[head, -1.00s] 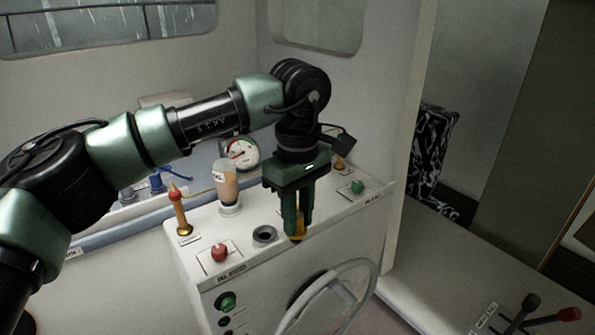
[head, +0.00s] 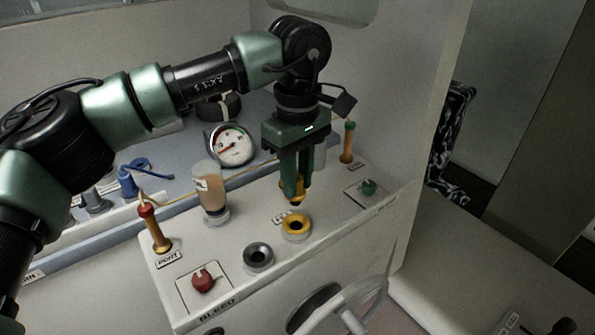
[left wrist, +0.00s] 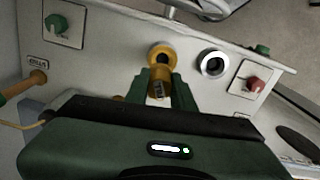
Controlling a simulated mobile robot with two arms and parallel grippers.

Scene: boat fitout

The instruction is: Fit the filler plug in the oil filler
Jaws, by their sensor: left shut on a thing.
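My left gripper (head: 295,196) is shut on a yellow filler plug (left wrist: 159,82) with a dark tip pointing down. The gripper covers most of the plug in the head view. A yellow-rimmed filler hole (head: 296,236) is open on the white console top, with a small label behind it. The plug is above and just behind this hole, apart from it. In the left wrist view the yellow rim (left wrist: 156,50) shows just beyond the plug. A grey-rimmed hole (head: 258,266) sits beside it to the left, also open. My right gripper is not in view.
On the console (head: 330,230) are a red knob (head: 204,278), a green knob (head: 369,187), a clear cup of brown liquid (head: 212,195), and yellow posts at left (head: 157,230) and right (head: 347,145). A gauge (head: 232,145) stands behind. A white wheel (head: 350,310) is in front.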

